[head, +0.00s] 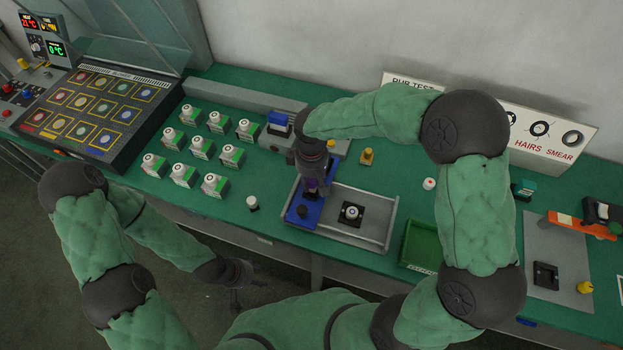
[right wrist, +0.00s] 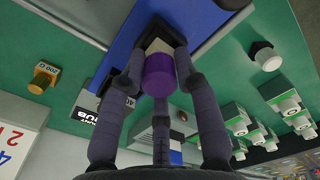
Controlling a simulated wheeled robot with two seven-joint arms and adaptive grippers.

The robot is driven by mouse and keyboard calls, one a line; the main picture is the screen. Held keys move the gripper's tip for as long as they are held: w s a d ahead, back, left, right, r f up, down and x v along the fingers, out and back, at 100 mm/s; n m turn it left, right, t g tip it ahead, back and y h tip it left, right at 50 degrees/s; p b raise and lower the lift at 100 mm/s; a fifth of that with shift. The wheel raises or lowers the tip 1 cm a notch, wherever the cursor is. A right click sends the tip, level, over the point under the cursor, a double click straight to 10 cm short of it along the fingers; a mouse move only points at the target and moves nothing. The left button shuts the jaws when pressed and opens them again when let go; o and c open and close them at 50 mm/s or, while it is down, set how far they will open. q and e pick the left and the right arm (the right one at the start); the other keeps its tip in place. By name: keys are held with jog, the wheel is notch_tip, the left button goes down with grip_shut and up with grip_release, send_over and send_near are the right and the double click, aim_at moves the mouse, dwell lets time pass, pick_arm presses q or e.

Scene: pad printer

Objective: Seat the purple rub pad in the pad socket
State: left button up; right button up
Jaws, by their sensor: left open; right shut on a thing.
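The purple rub pad shows in the right wrist view (right wrist: 158,76) as a purple cylinder with a pale end. It also shows small and partly hidden in the head view (head: 312,184). My right gripper (head: 312,190) is shut on it, pointing down over the blue plate (head: 297,213) of the grey printer bed. In the right wrist view, the pale end is at a dark, angular holder (right wrist: 180,33) on the blue surface, which looks like the pad socket. I cannot tell whether the pad is inside it. My left gripper (head: 247,294) is open and empty, low before the table's front edge.
A black fixture (head: 351,214) with a round white piece sits right of the blue plate. Several green-white blocks (head: 202,147) stand left.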

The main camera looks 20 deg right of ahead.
jog(key=shift+f+b, duration=0.8)
jog(key=shift+f, duration=0.45)
dwell(0.3)
jog(key=o, duration=1.1)
jog(key=shift+r, duration=0.1)
notch_tip(320, 180, up, 12)
jog(key=shift+f, duration=0.1)
